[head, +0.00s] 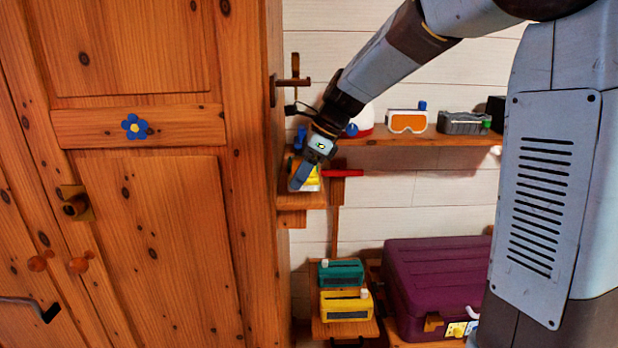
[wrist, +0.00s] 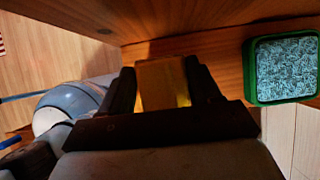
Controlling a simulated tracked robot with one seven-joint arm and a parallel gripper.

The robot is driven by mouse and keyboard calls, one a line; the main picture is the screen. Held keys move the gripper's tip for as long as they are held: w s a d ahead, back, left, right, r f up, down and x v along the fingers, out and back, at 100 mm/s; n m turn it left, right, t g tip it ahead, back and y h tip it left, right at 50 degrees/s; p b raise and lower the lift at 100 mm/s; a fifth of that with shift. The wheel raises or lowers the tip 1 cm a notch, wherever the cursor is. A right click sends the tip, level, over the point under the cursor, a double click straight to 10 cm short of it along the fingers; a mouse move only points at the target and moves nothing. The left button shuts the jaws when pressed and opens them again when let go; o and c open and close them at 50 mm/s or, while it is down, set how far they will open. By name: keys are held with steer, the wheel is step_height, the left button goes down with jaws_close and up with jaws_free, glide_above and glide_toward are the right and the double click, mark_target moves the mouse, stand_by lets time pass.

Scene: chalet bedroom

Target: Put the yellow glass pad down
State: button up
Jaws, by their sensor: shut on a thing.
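The yellow glass pad (wrist: 165,84) is an amber, see-through block between the fingers of my gripper (wrist: 167,92) in the wrist view. In the head view my gripper (head: 304,178) is beside the wardrobe's right edge, pointing down over a small wooden ledge (head: 300,201). A yellow and white patch shows beside its fingers there; the pad's outline is too small to make out. My gripper is shut on the pad. The pad's lower end is hidden by the fingers, and I cannot tell whether it touches the ledge.
A green-rimmed pad with a grey textured face (wrist: 283,68) is right of my gripper in the wrist view. The wooden wardrobe (head: 150,240) stands close on the left. A shelf (head: 400,140) holds orange goggles (head: 407,122). Below are a teal box (head: 341,272), a yellow box (head: 345,304) and a purple case (head: 435,275).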

steer(key=shift+f, duration=0.65)
steer(key=shift+f, duration=0.1)
steer(key=o, duration=0.9)
